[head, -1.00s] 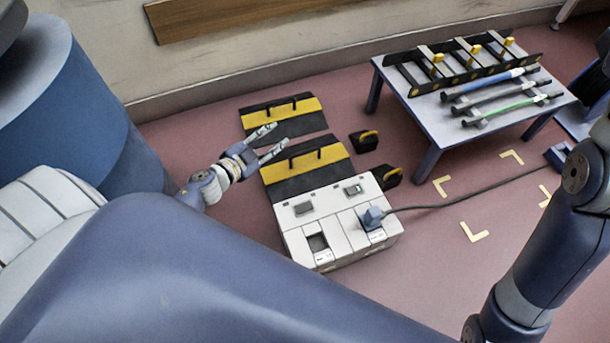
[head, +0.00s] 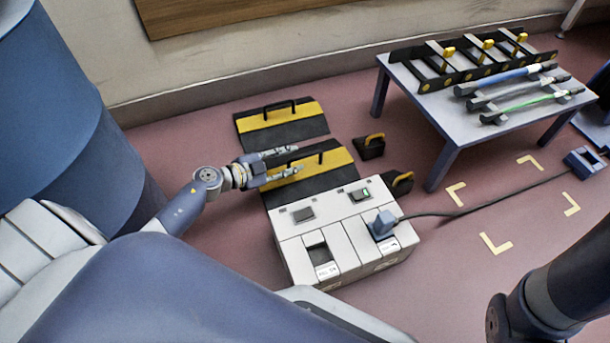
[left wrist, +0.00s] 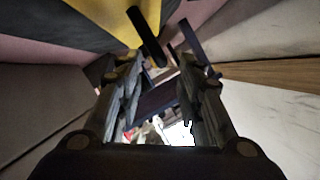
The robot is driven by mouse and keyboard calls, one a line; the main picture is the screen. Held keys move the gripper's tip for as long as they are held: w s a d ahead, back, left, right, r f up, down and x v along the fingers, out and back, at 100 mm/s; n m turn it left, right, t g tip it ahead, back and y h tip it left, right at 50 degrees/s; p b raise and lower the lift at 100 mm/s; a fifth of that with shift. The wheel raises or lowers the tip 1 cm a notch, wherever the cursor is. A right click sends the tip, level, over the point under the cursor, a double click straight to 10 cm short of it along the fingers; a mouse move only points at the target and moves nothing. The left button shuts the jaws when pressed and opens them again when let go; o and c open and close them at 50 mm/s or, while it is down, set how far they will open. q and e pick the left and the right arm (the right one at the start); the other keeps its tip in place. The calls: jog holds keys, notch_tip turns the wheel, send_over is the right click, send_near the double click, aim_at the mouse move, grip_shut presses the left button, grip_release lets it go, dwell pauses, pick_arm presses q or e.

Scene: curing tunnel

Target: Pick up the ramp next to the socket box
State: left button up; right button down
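The ramp (head: 337,161) beside the socket box is a black wedge with a yellow band and a black handle. It lies on the floor against the box's far side. The socket box (head: 346,242) is white, with a blue plug (head: 384,223) in its right part. My left gripper (head: 298,159) is over the ramp at its handle, fingers apart. Contact is unclear. My right gripper is out of view.
A second ramp (head: 282,133) lies behind, nearer the wall. Two small black pieces with yellow handles (head: 369,149) stand to the right. A cable (head: 480,209) runs right across the floor. A low table (head: 440,112) with a rack and rods stands at the back right.

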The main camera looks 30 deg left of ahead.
aim_at(302, 156)
pick_arm(q)
jog(key=b+x, duration=0.3)
jog(key=x, duration=0.1)
jog(key=shift+w+d+f, duration=0.15)
jog(key=shift+w+f, duration=0.05)
jog(key=shift+w, duration=0.1)
jog(key=shift+w+d, duration=0.2)
jog(key=shift+w, duration=0.1)
grip_shut()
jog(key=shift+w+r, duration=0.1)
jog(key=shift+r, duration=0.1)
